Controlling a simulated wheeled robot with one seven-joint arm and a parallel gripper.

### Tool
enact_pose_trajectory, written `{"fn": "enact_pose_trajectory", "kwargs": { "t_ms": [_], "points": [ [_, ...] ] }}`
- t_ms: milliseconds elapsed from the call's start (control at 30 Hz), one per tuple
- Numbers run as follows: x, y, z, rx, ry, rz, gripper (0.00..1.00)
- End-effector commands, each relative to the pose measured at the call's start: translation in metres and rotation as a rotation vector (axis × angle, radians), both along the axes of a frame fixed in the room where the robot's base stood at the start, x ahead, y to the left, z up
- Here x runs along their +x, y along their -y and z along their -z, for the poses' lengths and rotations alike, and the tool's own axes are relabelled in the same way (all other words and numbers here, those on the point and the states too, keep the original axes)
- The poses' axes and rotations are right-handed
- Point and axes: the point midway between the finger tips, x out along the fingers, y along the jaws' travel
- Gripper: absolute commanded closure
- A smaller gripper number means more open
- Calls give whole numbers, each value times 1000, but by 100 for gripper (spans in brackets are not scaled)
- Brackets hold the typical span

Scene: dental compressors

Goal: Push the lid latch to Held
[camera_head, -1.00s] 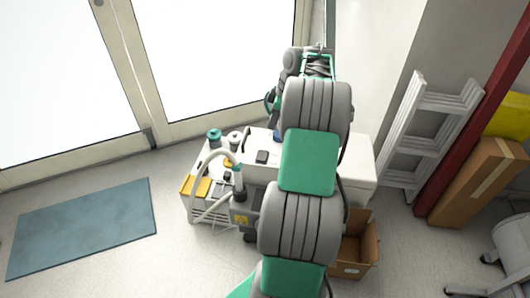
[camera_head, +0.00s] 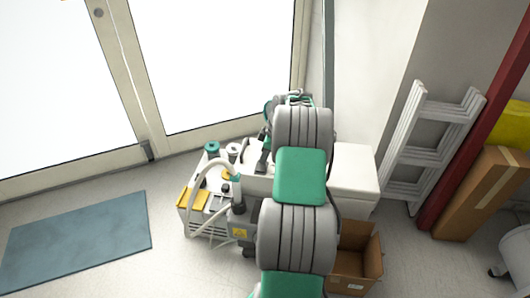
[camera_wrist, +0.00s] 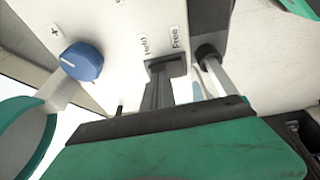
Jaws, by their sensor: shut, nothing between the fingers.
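In the wrist view, a white panel carries the printed labels Held (camera_wrist: 143,45) and Free (camera_wrist: 177,37). A dark latch piece (camera_wrist: 170,66) sits just below them, nearer Free. My gripper (camera_wrist: 157,85) is shut and empty; its narrow dark fingers reach up to that piece and partly hide it. I cannot tell whether they touch it or exactly which label the latch sits at. In the head view, the compressor unit (camera_head: 196,217) stands on the floor; my arm covers much of its top, and the latch cannot be made out.
A blue knob (camera_wrist: 82,61) is left of the fingers. A silver rod with a black end (camera_wrist: 208,54) is close on their right. A pale hose (camera_head: 194,178) arches over the unit. An open cardboard box (camera_head: 360,265) and a ladder (camera_head: 421,145) stand to the right.

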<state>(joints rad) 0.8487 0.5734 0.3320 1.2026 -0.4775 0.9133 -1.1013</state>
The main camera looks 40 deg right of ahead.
Motion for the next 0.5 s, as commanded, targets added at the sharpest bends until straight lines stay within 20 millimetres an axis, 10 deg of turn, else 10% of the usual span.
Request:
{"fn": "enact_pose_trajectory", "kwargs": {
  "t_ms": [500],
  "points": [
    [0, 2, 9, 1, -1, 0, 100]
  ]
}}
